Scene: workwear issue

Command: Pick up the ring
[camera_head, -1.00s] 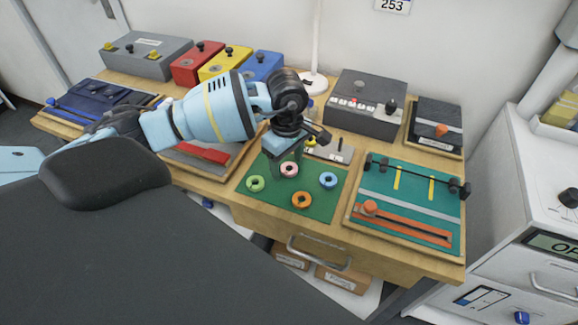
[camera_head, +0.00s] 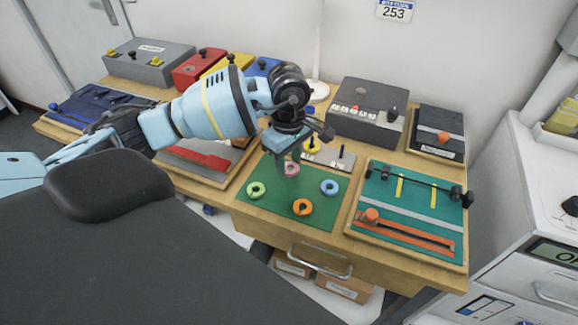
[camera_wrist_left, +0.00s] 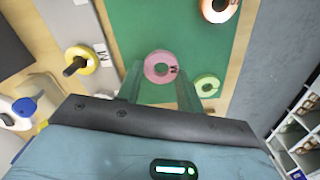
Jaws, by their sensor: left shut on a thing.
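The pink ring (camera_head: 292,169) is between the fingertips of my left gripper (camera_head: 289,164), slightly above the green mat (camera_head: 275,212). In the left wrist view, the pink ring (camera_wrist_left: 160,67) has a dark mark on its face, and my left gripper's fingers (camera_wrist_left: 158,85) close on it from both sides. A green ring (camera_head: 256,190), an orange ring (camera_head: 302,207) and a blue ring (camera_head: 329,187) lie on the mat around it. A yellow ring (camera_head: 311,146) sits around a peg on a grey plate behind. My right gripper is in neither view.
The grey peg plate (camera_head: 330,157) adjoins the mat's back edge. A teal board (camera_head: 412,215) with a black bar stands to the right. A grey control box (camera_head: 367,112) and a lamp (camera_head: 318,88) stand behind. A drawer handle (camera_head: 320,265) projects in front.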

